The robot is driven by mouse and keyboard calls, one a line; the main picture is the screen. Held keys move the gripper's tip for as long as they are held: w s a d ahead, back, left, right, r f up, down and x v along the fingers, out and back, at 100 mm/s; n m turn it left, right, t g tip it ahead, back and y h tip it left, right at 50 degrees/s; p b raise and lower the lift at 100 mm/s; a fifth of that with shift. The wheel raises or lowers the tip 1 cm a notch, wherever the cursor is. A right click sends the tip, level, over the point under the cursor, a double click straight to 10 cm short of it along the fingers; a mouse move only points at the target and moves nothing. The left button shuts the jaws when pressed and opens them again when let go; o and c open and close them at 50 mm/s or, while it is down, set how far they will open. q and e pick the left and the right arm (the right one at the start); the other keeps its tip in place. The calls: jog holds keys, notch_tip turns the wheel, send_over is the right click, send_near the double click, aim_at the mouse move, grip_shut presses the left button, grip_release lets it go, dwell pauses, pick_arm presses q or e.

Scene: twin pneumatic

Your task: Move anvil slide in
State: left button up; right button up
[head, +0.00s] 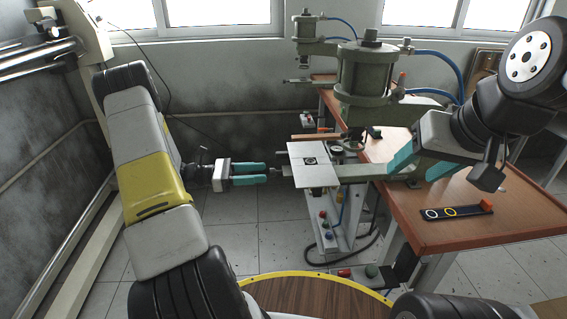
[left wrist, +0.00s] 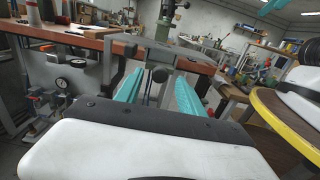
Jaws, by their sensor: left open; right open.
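The anvil slide appears to be the pale flat plate (head: 313,168) with a dark square mark, at the front of the green pneumatic press (head: 362,85). A small knob (head: 276,171) sticks out on its left. My left gripper (head: 266,172) is open, its teal fingers pointing right at the knob. My right gripper (head: 408,172) is open over the table, right of the press, and seems to hold nothing.
The brown table (head: 480,205) carries the press and a small black strip (head: 458,211) with ring marks. A second press (head: 308,40) stands behind. A round yellow-rimmed wooden top (head: 320,295) is in front.

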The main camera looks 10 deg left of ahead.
aim_at(272, 172)
pick_arm(q)
jog(key=x, duration=0.4)
jog(key=shift+w+d, duration=0.15)
jog(key=shift+d, duration=0.25)
jog(key=shift+c, duration=0.3)
grip_shut()
dwell(0.8)
